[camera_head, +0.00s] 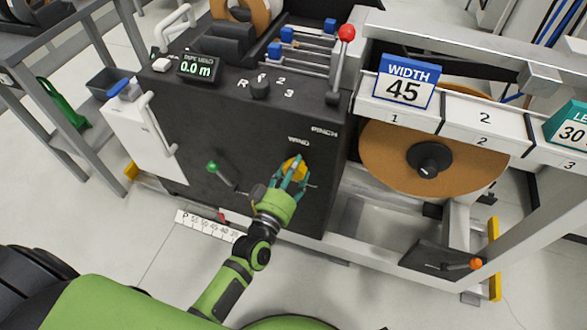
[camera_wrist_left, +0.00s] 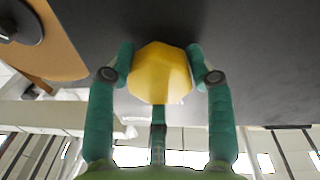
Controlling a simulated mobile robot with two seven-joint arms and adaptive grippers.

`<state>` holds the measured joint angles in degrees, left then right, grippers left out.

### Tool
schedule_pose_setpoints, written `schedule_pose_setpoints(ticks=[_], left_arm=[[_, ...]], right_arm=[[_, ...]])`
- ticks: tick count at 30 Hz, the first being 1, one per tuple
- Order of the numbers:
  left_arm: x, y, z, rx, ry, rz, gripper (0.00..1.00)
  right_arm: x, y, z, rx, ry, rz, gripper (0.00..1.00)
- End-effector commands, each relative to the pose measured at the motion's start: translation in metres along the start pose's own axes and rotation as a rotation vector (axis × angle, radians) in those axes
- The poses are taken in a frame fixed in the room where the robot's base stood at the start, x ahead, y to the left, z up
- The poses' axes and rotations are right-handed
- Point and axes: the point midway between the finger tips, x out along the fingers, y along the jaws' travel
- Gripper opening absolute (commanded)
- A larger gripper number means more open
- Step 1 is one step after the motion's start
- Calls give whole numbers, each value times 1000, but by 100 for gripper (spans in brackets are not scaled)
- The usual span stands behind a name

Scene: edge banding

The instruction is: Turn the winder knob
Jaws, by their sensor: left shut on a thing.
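The yellow winder knob (camera_head: 295,166) sits on the dark front panel of the machine, below the label "WIND". In the left wrist view the knob (camera_wrist_left: 161,73) is a faceted yellow piece close in front of the camera. My left gripper (camera_head: 294,172) reaches it from below, with its teal fingers on either side. In the left wrist view the gripper (camera_wrist_left: 161,75) is shut on the knob, one fingertip at its left side and one at its right. The knob's shaft is hidden. My right gripper is in neither view.
A green-tipped lever (camera_head: 212,167) stands left of the knob. A red-ball lever (camera_head: 346,34) rises at the top. A tape display (camera_head: 198,67) reads 0.0 m. A brown roll (camera_head: 380,157) hangs at right below the "WIDTH 45" sign (camera_head: 406,82). An orange-tipped crank (camera_head: 475,264) is at lower right.

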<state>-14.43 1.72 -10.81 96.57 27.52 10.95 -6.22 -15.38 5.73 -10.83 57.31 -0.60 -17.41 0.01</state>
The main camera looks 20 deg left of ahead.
Motion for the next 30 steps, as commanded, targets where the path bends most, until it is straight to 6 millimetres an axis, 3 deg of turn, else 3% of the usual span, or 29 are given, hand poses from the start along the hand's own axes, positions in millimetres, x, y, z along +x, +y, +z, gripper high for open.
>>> schedule_pose_setpoints(ticks=[1, 21, 22, 23, 24, 30], left_arm=[[4, 2, -10, -20, 27, 3, 21], [4, 0, -10, -86, 34, 1, 21], [4, 0, -10, -86, 34, 0, 62], [4, 0, -10, -85, 34, 0, 74], [4, 0, -10, -85, 33, 0, 77], [2, 0, -6, -85, 24, 0, 77]], right_arm=[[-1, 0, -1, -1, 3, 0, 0], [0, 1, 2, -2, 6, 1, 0], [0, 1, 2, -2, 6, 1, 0], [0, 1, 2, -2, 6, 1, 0], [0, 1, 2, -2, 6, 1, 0], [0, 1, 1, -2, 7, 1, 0]])
